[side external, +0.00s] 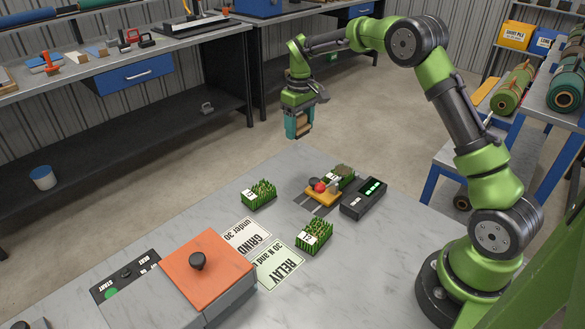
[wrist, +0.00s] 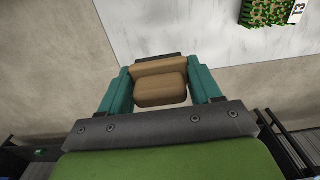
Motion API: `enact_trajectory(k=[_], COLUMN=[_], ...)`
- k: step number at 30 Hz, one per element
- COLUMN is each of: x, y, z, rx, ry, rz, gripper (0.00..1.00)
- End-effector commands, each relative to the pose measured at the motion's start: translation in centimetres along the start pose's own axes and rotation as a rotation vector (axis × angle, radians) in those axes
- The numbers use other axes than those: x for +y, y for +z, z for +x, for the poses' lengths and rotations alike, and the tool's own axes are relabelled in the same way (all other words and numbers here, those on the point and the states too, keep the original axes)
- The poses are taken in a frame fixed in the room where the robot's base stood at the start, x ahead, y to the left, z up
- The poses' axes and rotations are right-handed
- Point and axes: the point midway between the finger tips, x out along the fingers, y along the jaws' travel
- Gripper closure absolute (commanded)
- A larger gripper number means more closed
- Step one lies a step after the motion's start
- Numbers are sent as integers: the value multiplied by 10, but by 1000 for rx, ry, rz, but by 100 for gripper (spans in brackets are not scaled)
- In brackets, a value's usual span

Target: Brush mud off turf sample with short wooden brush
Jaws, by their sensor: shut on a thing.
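My gripper (side external: 299,131) is raised above the far edge of the grey table, its teal fingers shut on a tan wooden block, which looks like the short brush (side external: 301,121). The brush also shows between the fingers in the wrist view (wrist: 161,90); its bristles cannot be made out. One turf sample (side external: 260,193) stands on the table left of centre, another (side external: 315,238) nearer the front. A third turf sample (side external: 344,175) is at the small orange device. A sample labelled T3 (wrist: 267,12) shows in the wrist view's top right corner.
The orange device (side external: 322,197) has a red knob, beside a dark box with a green display (side external: 363,199). An orange-lidded box (side external: 207,268) stands at the front left. The table's far end is clear.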

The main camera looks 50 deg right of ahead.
Motion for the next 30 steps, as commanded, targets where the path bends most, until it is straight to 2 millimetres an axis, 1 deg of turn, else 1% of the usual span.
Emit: enact_trajectory(k=[1,2,5,7,10,11,14,17,21,24,27,30], x=[0,0,1,4,14,18,30,40,51,55,57,57], y=[0,0,0,0,11,18,40,63,94,113,126,134], z=[0,0,-2,-8,-20,-23,-30,-33,-33,-29,-25,-19], rx=[0,0,4,14,20,20,20,20,18,12,5,-3], ry=[0,0,1,5,15,18,21,20,12,7,2,1], rz=[0,0,2,7,39,75,260,488,832,1067,1266,1413], gripper=[57,61,61,61,61,61,61,61,61,61,61,61])
